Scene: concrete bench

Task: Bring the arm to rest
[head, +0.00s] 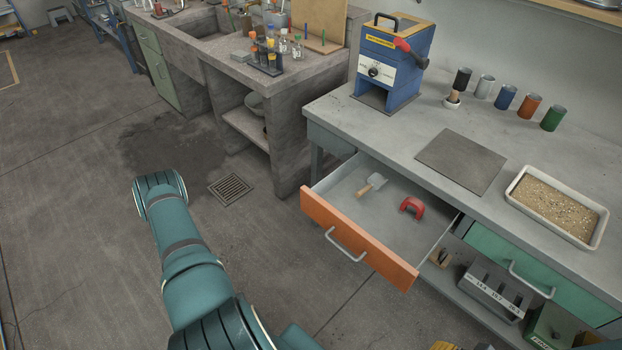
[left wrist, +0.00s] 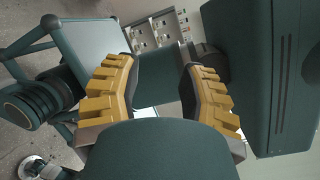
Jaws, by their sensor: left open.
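My left arm (head: 190,265) is teal and rises from the bottom of the head view, bent over the floor to the left of the open drawer. My left gripper (left wrist: 158,80) shows in the left wrist view. Its two yellow ridged fingers stand apart with nothing held between them. Teal parts of my own body fill much of that view around the fingers. The left gripper is not clearly seen in the head view. A small yellow piece at the bottom edge there is too cut off to identify. My right gripper is not seen.
An orange-fronted drawer (head: 357,240) stands open, holding a scoop (head: 372,186) and a red magnet-like piece (head: 412,207). The bench (head: 400,130) carries a blue machine (head: 391,60), several coloured cups and a tray (head: 599,232) of gravel. The floor (head: 80,230) at left is clear.

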